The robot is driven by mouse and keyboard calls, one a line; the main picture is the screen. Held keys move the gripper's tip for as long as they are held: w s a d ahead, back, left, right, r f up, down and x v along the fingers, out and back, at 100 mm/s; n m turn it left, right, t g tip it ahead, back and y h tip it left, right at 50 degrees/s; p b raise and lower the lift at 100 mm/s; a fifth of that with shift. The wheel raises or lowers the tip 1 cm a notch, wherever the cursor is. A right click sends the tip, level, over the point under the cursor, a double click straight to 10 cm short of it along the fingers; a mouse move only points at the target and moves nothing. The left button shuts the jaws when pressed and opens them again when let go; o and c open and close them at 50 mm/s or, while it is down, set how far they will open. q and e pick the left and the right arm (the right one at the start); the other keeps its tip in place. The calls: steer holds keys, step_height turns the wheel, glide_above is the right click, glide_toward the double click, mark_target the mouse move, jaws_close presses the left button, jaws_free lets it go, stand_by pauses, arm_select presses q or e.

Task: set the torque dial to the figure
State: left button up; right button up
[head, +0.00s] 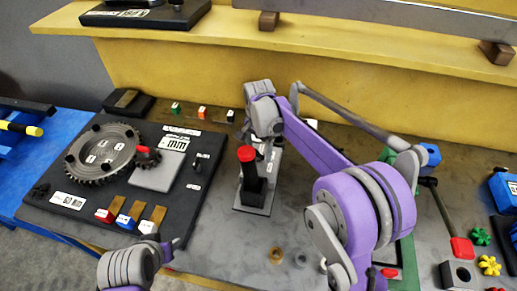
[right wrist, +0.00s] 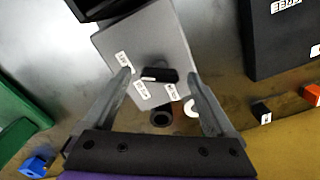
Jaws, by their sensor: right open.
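In the right wrist view, a grey plate (right wrist: 125,45) with several small white labels carries a black dial knob (right wrist: 160,75). The label text is too small to read. My right gripper (right wrist: 161,78) is open, its two fingers either side of the knob with gaps visible. A dark round part (right wrist: 161,117) and a white curved piece lie closer to the gripper. In the head view, my right gripper (head: 264,130) is above the bench behind a red-topped black post (head: 247,172), and its arm hides part of the plate. My left gripper (head: 172,246) is at the lower edge, partly cut off.
A black board (head: 110,205) with a toothed wheel (head: 100,153) and labelled blocks stands at the left. A yellow shelf (head: 300,50) runs along the back. Coloured knobs and a red-ended lever (head: 461,247) are at the right. Bare bench (head: 225,240) shows in front of the post.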

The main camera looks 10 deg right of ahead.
steer(key=c, duration=1.4)
arm_select(q)
steer(key=shift+f, duration=0.1)
arm_select(e)
steer(key=shift+n, duration=0.4)
steer(key=n+b, duration=0.1)
steer(key=n, duration=0.3)
steer(key=shift+n, duration=0.3)
arm_select(q)
steer(key=shift+s+f+b, duration=0.2)
steer(key=shift+s+f, duration=0.1)
steer(key=shift+f, duration=0.3)
steer(key=shift+s+f+b, duration=0.15)
steer(key=shift+s+f, duration=0.1)
steer(key=shift+f, duration=0.3)
arm_select(e)
steer(key=n, duration=0.6)
arm_select(q)
steer(key=shift+s+f, duration=0.1)
steer(key=shift+f, duration=0.2)
arm_select(e)
steer(key=n, duration=0.6)
steer(key=shift+n, duration=0.3)
arm_select(q)
steer(key=shift+s+f+b, duration=0.1)
steer(key=shift+f+b, duration=0.1)
steer(key=shift+b, duration=0.2)
arm_select(e)
steer(key=n, duration=0.5)
steer(key=shift+n, duration=0.3)
